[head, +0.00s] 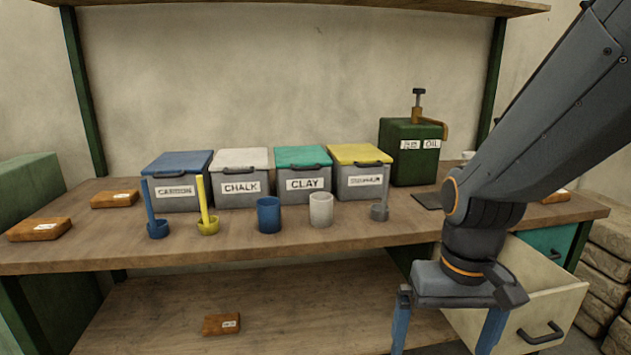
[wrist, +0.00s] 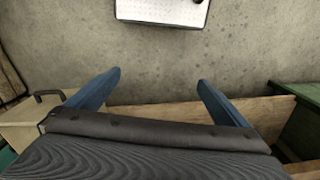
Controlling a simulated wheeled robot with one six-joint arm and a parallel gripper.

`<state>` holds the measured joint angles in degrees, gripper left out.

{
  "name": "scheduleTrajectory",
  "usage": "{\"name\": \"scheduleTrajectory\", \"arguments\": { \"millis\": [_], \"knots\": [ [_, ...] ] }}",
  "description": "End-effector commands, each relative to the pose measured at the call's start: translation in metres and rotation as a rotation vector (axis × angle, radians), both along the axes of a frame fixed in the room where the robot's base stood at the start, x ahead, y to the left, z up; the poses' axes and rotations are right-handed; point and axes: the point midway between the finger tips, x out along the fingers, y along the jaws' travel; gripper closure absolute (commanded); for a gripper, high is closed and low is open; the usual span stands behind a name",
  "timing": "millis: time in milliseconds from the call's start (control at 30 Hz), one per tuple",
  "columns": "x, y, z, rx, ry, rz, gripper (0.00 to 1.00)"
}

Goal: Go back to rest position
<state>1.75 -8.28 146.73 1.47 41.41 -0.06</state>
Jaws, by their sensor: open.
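My gripper (head: 447,338) hangs at the lower right of the head view, pointing down in front of the bench. Its two blue fingers stand well apart with nothing between them. In the wrist view my gripper (wrist: 158,85) also shows open and empty, above the grey floor. My arm comes down from the upper right and hides part of the bench's right end.
The wooden bench (head: 110,245) holds labelled bins, such as the CLAY bin (head: 303,172), cups, scoops and a green oil can (head: 408,150). An open drawer (head: 545,300) juts out close beside my gripper. A wooden block (head: 221,324) lies on the lower shelf.

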Motion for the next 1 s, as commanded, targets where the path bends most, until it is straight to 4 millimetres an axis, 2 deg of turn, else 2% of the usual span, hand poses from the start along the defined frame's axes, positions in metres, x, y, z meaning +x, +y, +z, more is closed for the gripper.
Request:
{"name": "scheduleTrajectory", "arguments": {
  "millis": [33, 200, 633, 1000],
  "knots": [
    [0.002, 0.012, -0.008, 0.003, -0.004, 0.035, 0.0],
    [0.001, 0.041, -0.017, 0.015, -0.006, 0.118, 0.0],
    [-0.009, 0.093, -0.034, 0.04, -0.008, 0.275, 0.0],
    [-0.008, 0.077, -0.01, 0.027, -0.005, 0.225, 0.0]
  ]
}}
